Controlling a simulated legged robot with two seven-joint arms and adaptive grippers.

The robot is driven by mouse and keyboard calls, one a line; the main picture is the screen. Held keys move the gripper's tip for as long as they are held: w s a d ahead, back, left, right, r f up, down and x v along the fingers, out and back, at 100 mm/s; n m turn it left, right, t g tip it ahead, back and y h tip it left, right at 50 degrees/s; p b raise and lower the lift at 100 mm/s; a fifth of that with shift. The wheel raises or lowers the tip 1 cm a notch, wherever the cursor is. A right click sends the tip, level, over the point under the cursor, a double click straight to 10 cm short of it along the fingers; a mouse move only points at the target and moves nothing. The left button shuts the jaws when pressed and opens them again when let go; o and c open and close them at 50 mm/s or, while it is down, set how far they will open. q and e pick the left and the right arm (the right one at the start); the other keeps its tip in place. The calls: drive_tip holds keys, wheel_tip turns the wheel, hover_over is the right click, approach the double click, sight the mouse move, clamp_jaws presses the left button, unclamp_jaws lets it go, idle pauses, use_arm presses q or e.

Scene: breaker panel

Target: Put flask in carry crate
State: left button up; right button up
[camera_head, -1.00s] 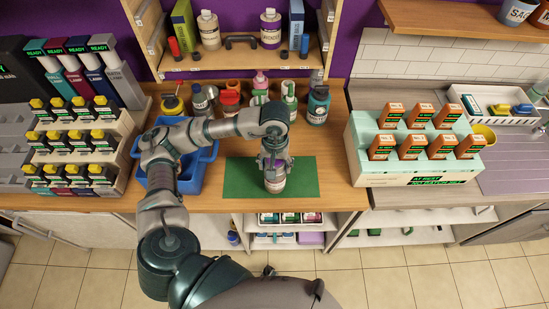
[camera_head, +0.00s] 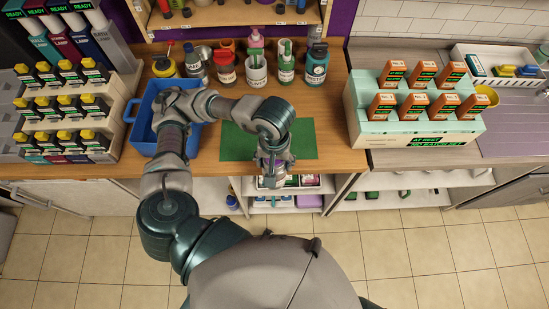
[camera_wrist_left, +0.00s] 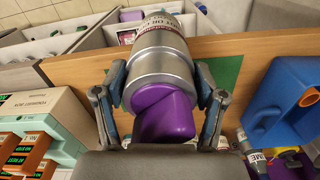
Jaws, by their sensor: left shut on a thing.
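The flask (camera_wrist_left: 158,65) is silver with a purple cap and a printed label, tilted between the two fingers of my left gripper (camera_wrist_left: 163,100) in the left wrist view. The fingers are shut on it. In the head view my left gripper (camera_head: 271,168) is at the table's front edge, by the near side of the green mat (camera_head: 240,145); the flask is mostly hidden there. The blue carry crate (camera_head: 143,130) stands left of the mat, partly behind my left arm. It also shows at the right of the left wrist view (camera_wrist_left: 275,105). My right gripper is not in view.
Several bottles and jars, including a teal one (camera_head: 316,64), line the back of the table. A rack of boxed items (camera_head: 70,140) stands left of the crate. A pale green stand with orange boxes (camera_head: 405,125) is at the right. The mat is bare.

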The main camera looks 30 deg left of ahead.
use_arm(q)
drive_tip(key=shift+d+r+p, duration=0.1)
drive_tip(key=shift+r+p, duration=1.25)
drive_tip(key=shift+r, duration=1.25)
drive_tip(key=shift+w+f, duration=0.1)
drive_tip(key=shift+f, duration=0.05)
